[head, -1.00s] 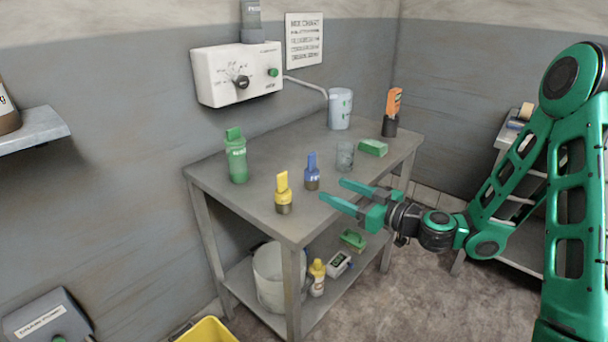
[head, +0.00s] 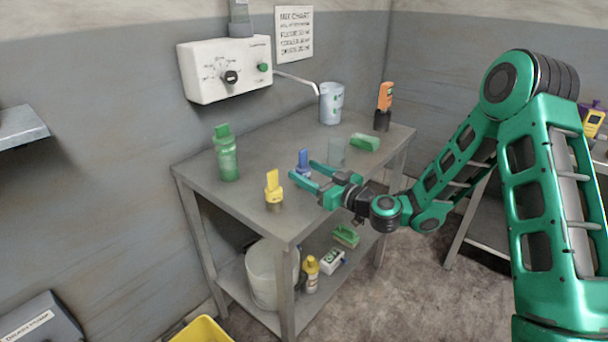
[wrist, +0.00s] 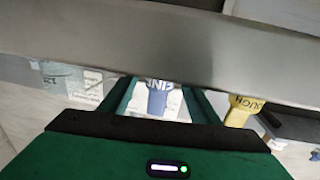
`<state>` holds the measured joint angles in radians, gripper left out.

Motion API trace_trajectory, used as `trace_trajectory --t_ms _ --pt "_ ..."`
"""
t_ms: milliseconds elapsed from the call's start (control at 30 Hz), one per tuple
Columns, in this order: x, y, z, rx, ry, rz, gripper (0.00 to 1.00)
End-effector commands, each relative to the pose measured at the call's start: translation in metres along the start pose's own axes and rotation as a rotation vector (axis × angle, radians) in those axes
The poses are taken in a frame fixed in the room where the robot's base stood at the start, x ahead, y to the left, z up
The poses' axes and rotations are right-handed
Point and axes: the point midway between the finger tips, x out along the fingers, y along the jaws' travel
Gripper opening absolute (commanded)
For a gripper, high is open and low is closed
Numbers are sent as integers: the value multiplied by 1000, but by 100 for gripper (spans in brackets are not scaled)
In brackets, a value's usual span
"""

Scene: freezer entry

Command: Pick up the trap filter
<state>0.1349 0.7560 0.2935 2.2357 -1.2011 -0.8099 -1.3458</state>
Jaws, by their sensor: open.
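Nothing in view is readable as a trap filter, and I cannot tell which item it is. My gripper (head: 302,171) is open and empty over the right front part of the metal table (head: 236,208). In the head view its fingers overlap a small blue-topped bottle (head: 303,158). In the wrist view the blue bottle (wrist: 157,97) shows between the two fingers, ahead of them; contact cannot be seen. A yellow-topped bottle (head: 273,189) stands left of the fingers, and it is at the right in the wrist view (wrist: 241,110).
A green bottle (head: 226,155), clear cup (head: 338,152), green block (head: 365,142), white pitcher (head: 331,103) and orange-topped item (head: 384,100) stand on the table. The lower shelf holds a bucket (head: 268,275), yellow-capped bottle (head: 311,272) and green brush (head: 346,236). A control box (head: 225,70) hangs behind.

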Motion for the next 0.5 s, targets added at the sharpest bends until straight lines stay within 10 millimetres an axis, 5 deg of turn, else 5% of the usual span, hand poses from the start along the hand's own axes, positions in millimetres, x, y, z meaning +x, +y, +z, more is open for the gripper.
trace_trajectory --t_ms 167,433,500 --pt "18 0 -1 -1 1 0 56" --pt "20 1 -1 0 0 1 56" --pt "20 0 -1 0 0 1 42"
